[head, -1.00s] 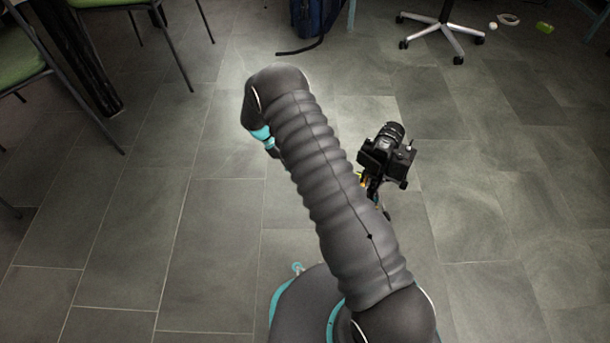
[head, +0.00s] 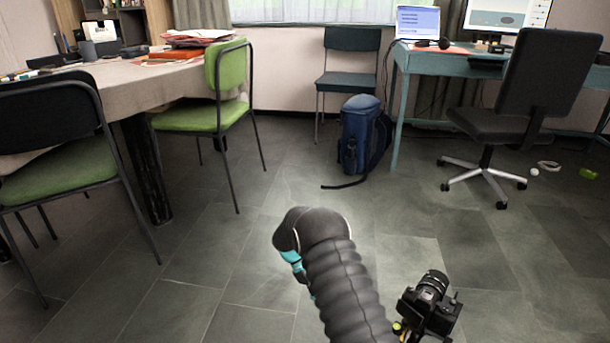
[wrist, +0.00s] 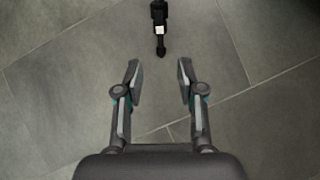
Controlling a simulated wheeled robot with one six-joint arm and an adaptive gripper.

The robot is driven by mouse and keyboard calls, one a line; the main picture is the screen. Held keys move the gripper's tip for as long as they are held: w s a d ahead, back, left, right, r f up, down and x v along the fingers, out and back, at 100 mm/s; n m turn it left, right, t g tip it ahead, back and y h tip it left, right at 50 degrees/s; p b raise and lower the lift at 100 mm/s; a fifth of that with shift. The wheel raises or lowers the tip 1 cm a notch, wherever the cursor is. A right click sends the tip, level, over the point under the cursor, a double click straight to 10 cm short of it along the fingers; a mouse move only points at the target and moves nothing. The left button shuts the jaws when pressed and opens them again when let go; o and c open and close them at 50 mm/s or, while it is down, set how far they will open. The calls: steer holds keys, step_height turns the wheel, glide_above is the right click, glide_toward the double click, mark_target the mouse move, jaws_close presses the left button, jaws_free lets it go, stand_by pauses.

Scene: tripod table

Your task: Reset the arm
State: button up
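My gripper (wrist: 158,80) shows in the wrist view with its two fingers apart and nothing between them. It points down over the grey tiled floor. A small black object with a white patch (wrist: 159,22) is beyond the fingertips at the top of that view; I cannot tell what it is. In the head view my arm rises from the lower edge, and my gripper is hidden there. A black camera (head: 430,302) on a mostly hidden support stands just right of my arm.
A cloth-covered table (head: 150,82) and green chairs (head: 205,115) stand at the left. A blue backpack (head: 361,135) sits on the floor near a teal desk (head: 440,62). A swivel chair (head: 545,75) is at the right. The middle floor is open.

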steer(key=s+m+y, duration=0.1)
steer(key=s+m, duration=0.2)
steer(key=s, duration=0.3)
steer(key=s+d+r+m+t+y+p, duration=0.1)
steer(key=s+d+r+m+t+p, duration=0.1)
steer(key=s+r, duration=0.7)
steer(key=s+d+r+m+t+y+p, duration=0.2)
steer(key=s+r, duration=0.8)
steer(key=r, duration=1.4)
steer(key=s+d+r+m+t+y+p, duration=0.2)
steer(key=s+r, duration=0.7)
steer(key=r, duration=0.8)
steer(key=d+m+t+p, duration=0.1)
steer(key=m+t+p, duration=0.1)
steer(key=t+p, duration=0.1)
steer(key=shift+s+r+t+p, duration=0.15)
steer(key=shift+r+t+p, duration=0.1)
steer(key=shift+t+p, duration=0.25)
steer(key=shift+d, duration=0.15)
